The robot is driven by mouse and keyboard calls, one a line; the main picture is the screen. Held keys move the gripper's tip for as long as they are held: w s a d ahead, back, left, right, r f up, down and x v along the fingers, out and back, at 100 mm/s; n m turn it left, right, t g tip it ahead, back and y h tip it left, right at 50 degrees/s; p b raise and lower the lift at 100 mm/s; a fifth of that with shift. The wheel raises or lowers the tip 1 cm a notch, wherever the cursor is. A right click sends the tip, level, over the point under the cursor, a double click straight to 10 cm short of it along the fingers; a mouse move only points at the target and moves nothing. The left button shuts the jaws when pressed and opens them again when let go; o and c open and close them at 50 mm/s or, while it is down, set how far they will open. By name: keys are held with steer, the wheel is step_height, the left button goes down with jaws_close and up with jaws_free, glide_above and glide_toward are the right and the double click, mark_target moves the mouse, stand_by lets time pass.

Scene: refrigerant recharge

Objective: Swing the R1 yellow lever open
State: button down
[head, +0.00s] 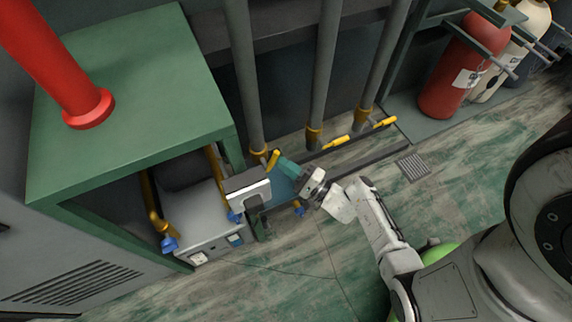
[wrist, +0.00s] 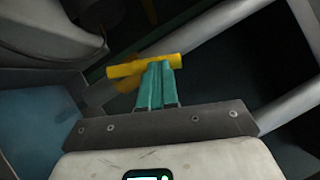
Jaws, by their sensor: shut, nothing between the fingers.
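Three grey vertical pipes with brass fittings each carry a yellow lever near the floor; no R1 label is readable. The leftmost yellow lever (head: 273,159) is beside my gripper (head: 282,161). It stands at a different angle from the other two levers. In the wrist view this yellow lever (wrist: 128,69) lies crosswise just beyond the teal fingertips of my gripper (wrist: 159,66). The fingers are together and hold nothing. Their tips overlap the lever in the picture; whether they touch it I cannot tell.
The other yellow levers (head: 337,142) and (head: 385,122) sit to the right. A green bench (head: 130,90) with a red pipe (head: 60,60) is at left, over a grey box (head: 195,215). Red (head: 460,75) and white cylinders stand upper right. The floor (head: 320,260) in front is clear.

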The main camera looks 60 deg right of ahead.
steer(key=n+g+p, duration=0.1)
steer(key=w+a+r+n+p, duration=0.1)
steer(key=n+p, duration=0.1)
steer(key=a+n+g+p, duration=0.1)
steer(key=shift+w+r+g+y+p, duration=0.15)
steer(key=shift+g+y+p, duration=0.15)
steer(key=shift+y+p, duration=0.1)
steer(key=shift+d, duration=0.1)
